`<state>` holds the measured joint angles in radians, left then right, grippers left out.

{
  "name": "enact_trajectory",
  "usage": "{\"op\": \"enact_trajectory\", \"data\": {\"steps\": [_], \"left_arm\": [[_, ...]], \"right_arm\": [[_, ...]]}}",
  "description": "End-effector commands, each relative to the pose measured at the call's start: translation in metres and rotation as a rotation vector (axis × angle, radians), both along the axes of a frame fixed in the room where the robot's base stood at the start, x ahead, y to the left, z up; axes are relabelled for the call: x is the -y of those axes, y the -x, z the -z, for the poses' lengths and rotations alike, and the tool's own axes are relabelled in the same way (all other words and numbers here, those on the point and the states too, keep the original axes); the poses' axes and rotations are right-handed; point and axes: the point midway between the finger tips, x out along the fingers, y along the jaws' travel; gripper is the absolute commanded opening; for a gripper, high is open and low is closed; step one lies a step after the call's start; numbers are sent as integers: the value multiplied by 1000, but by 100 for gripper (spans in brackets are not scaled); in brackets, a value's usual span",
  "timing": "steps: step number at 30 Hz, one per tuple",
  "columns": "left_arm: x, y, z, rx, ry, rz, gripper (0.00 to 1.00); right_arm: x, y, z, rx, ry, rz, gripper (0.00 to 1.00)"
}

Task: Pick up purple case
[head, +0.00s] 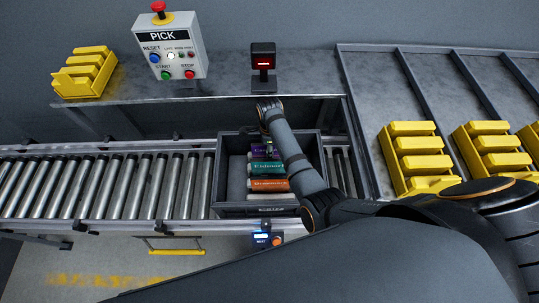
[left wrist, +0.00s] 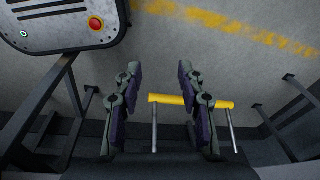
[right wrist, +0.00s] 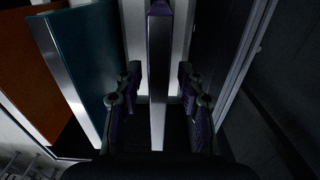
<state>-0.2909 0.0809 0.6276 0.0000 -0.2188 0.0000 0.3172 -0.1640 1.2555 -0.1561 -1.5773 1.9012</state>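The purple case (head: 259,151) stands in a grey bin (head: 231,185) on the roller conveyor, partly hidden by my right arm in the head view. In the right wrist view the purple case (right wrist: 159,28) is seen edge-on, running between the two fingers of my right gripper (right wrist: 159,75). The fingers are open, one on each side of it, with a visible gap on both sides. My left gripper (left wrist: 159,68) is open and empty, over the floor in front of the conveyor; it is not seen in the head view.
A teal case (head: 264,168) and an orange case (head: 270,185) stand beside the purple one in the bin. A scanner (head: 263,57) and PICK control box (head: 169,45) stand behind. Yellow racks (head: 416,158) sit at right. A yellow bar (left wrist: 217,103) is near my left gripper.

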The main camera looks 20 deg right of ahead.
Motion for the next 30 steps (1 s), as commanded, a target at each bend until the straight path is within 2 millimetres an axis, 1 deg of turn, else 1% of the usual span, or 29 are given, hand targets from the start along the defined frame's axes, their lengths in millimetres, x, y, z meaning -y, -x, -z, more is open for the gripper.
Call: {"op": "enact_trajectory", "data": {"steps": [1,3,5,9,12,14,21,30], "left_arm": [[0,-3,-7,5,0,0,40],[0,-2,-5,4,0,0,40],[0,1,-5,-2,1,0,40],[1,11,-3,-17,2,-1,40],[1,13,-3,-20,2,-1,40],[1,13,-3,-20,2,-1,40],[1,13,-3,-20,2,-1,40],[1,13,-3,-19,2,-1,40]], "right_arm": [[0,3,5,-3,1,-1,40],[0,2,17,-2,0,0,40],[0,1,23,-1,0,0,40],[0,1,26,1,-1,1,40],[0,1,26,1,-1,1,40],[0,1,26,1,-1,1,33],[0,1,26,1,-1,1,0],[0,1,26,1,-1,1,0]]}}
